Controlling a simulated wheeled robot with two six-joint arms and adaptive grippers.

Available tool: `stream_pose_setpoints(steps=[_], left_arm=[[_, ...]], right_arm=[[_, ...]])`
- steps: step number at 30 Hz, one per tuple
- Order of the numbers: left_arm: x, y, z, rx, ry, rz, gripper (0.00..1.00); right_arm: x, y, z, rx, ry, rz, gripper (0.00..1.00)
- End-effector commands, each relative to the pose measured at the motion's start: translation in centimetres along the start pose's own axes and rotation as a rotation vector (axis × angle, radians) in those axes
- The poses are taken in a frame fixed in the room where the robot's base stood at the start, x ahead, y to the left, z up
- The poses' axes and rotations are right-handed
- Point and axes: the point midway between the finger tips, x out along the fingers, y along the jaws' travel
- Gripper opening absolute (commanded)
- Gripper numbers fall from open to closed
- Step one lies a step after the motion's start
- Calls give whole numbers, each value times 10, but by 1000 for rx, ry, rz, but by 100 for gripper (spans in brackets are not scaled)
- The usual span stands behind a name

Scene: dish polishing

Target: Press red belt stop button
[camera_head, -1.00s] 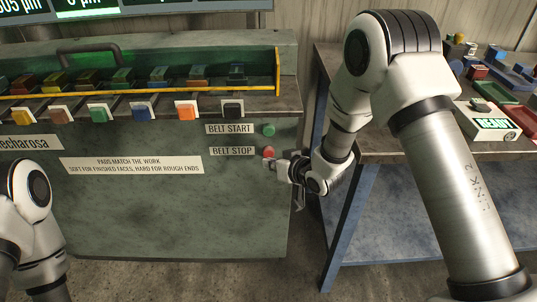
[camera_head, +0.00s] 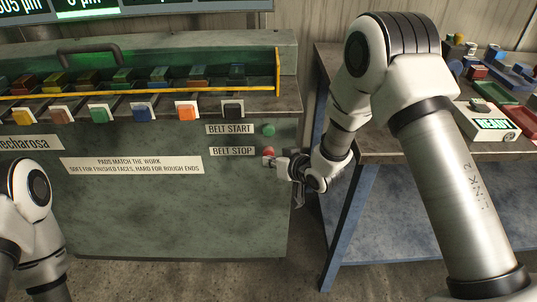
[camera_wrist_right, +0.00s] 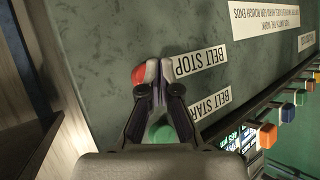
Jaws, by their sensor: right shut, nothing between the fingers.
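The red belt stop button (camera_head: 268,153) is on the green front panel, to the right of the BELT STOP label (camera_head: 233,151). My right gripper (camera_head: 277,163) is shut and empty, just right of and slightly below the button in the head view. In the right wrist view the red button (camera_wrist_right: 139,75) shows just beyond the shut fingertips (camera_wrist_right: 160,88). Whether the fingertips touch it, I cannot tell. My left arm shows at the lower left of the head view; its gripper is out of view.
The green belt start button (camera_head: 268,130) sits directly above the red one. A row of coloured blocks, including an orange one (camera_head: 187,112), lines the machine's top edge. A workbench with a blue frame (camera_head: 350,215) stands close to the right.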

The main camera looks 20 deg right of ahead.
Motion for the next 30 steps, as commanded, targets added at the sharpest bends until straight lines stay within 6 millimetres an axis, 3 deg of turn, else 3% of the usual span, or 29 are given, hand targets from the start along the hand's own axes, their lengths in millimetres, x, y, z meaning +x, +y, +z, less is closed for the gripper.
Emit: stream_pose_setpoints(steps=[30], left_arm=[[-2, 0, 0, 0, 0, 0, 0]], right_arm=[[7, 5, -5, 0, 1, 0, 0]])
